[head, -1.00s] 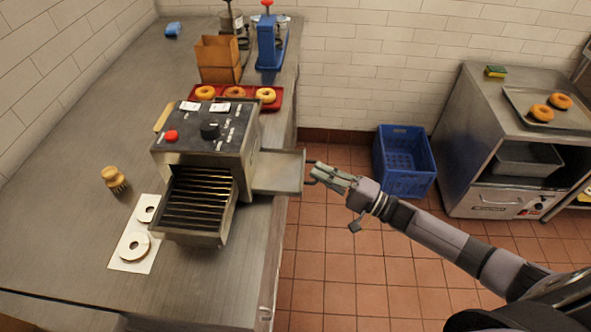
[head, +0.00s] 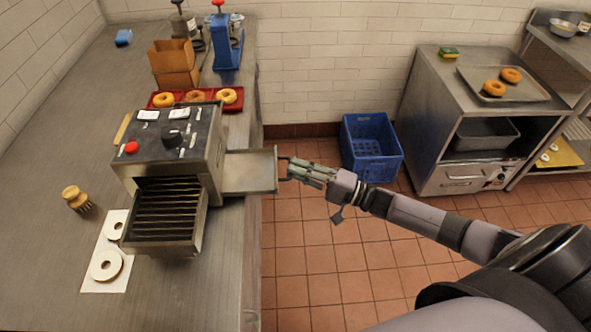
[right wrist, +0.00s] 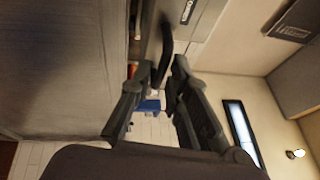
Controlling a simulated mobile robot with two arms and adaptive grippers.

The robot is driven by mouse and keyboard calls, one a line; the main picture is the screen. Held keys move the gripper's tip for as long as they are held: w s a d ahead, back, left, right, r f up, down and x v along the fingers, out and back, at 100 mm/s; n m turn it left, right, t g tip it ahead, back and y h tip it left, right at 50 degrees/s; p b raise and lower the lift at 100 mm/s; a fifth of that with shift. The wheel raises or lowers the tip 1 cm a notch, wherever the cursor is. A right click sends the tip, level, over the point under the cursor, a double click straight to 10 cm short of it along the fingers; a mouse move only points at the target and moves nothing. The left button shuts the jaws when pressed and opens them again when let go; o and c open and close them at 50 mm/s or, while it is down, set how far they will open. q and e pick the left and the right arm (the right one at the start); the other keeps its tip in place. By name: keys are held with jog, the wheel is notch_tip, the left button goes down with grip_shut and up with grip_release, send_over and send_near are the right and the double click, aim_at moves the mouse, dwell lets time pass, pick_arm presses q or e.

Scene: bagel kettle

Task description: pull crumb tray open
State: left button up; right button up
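The crumb tray (head: 250,172) is a flat metal plate. It sticks out from the right side of the toaster (head: 172,150), over the counter's right edge. A dark loop handle is at its outer end. My right gripper (head: 291,172) is at this handle, coming from the right. In the right wrist view, a dark curved bar, apparently the handle (right wrist: 164,50), runs between the fingers of my right gripper (right wrist: 156,66). The fingers stand apart, with a gap visible beside the bar. My left gripper is not in view.
A blue crate (head: 371,147) stands on the tiled floor beyond my right arm. A steel cabinet (head: 480,135) with a tray of bagels is at the right. A brush (head: 77,199) and a white board (head: 106,255) lie on the counter left of the toaster. The floor right of the counter is open.

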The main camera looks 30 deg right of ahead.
jog(key=v, duration=1.1)
jog(key=shift+f, duration=0.1)
